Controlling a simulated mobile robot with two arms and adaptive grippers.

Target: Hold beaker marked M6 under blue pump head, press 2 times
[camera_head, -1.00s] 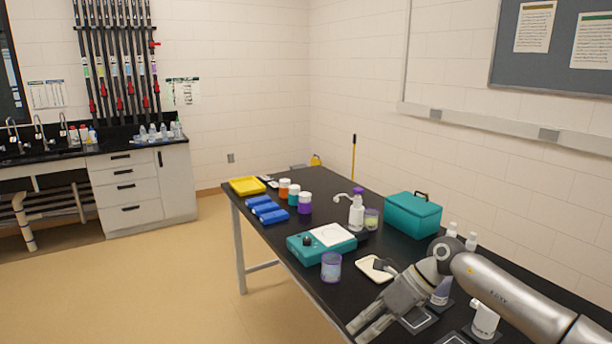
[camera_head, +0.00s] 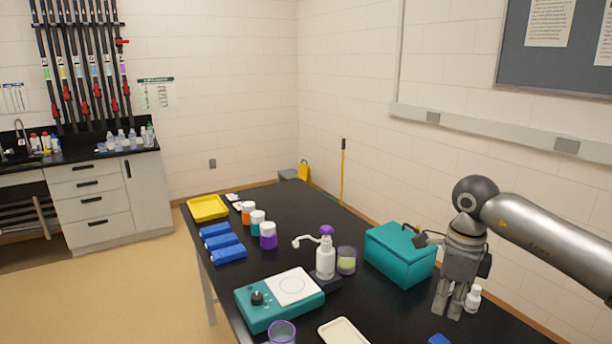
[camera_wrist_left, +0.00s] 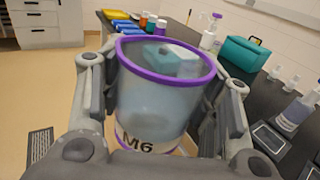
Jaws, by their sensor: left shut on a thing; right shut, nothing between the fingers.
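In the left wrist view my left gripper (camera_wrist_left: 158,115) is shut around a clear beaker marked M6 (camera_wrist_left: 155,100) with a purple rim, upright. The head view does not show the left gripper. A purple-rimmed beaker (camera_head: 282,333) is cut off at its bottom edge; I cannot tell if it is M6. A small blue piece (camera_head: 438,339) also shows there, too cut off to name surely as the blue pump head. My right gripper (camera_head: 449,306) is shut and empty, fingers down, beside the teal box and a small white bottle (camera_head: 473,298).
A pump bottle with a purple head (camera_head: 325,258) stands by a beaker with yellowish liquid (camera_head: 346,262). The teal stirrer (camera_head: 272,314), teal box (camera_head: 400,262), cream tray (camera_head: 343,334), blue racks (camera_head: 222,243) and yellow tray (camera_head: 207,208) occupy the black table (camera_head: 290,220).

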